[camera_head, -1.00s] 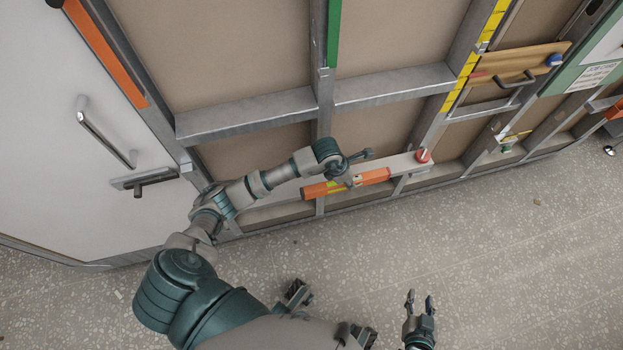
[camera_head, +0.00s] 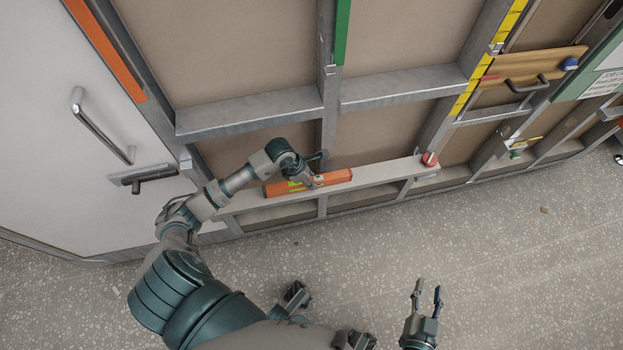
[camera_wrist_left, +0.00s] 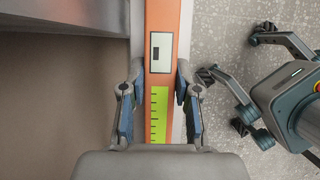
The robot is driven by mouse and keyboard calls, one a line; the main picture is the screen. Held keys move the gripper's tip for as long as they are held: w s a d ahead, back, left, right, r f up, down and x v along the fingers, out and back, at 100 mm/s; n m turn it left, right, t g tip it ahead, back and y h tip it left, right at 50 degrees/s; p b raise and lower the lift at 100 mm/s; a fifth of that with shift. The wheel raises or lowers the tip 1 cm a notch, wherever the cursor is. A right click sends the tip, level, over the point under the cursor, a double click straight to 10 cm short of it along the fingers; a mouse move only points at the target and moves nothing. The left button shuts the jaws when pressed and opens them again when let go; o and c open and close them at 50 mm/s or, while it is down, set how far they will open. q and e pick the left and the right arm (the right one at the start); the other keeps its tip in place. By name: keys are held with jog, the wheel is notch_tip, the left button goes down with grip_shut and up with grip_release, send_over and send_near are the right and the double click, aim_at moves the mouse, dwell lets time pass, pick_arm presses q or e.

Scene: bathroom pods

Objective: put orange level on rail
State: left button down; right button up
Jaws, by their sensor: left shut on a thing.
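The orange level (camera_head: 337,177) has a yellow-green scale and a pale vial window. It lies lengthwise along the pale rail (camera_head: 388,170) at the foot of the wall frame. My left gripper (camera_head: 312,182) is shut on the level. In the left wrist view my left gripper (camera_wrist_left: 158,100) has one finger on each side of the level (camera_wrist_left: 160,77), and pale rail shows beside it. I cannot tell whether the level touches the rail. My right gripper (camera_head: 427,291) is empty over the floor, its fingers apart.
A red round object (camera_head: 429,159) sits at the rail's right end. The metal wall frame (camera_head: 400,92) stands behind, with a white door (camera_head: 60,150) at left. Another orange strip (camera_head: 104,47) is by the door.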

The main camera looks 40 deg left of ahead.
pick_arm(q)
jog(key=c, duration=0.9)
grip_release()
jog(key=shift+a, duration=0.2)
jog(key=shift+o, duration=0.3)
jog(key=shift+f, duration=0.1)
jog(key=shift+d, duration=0.1)
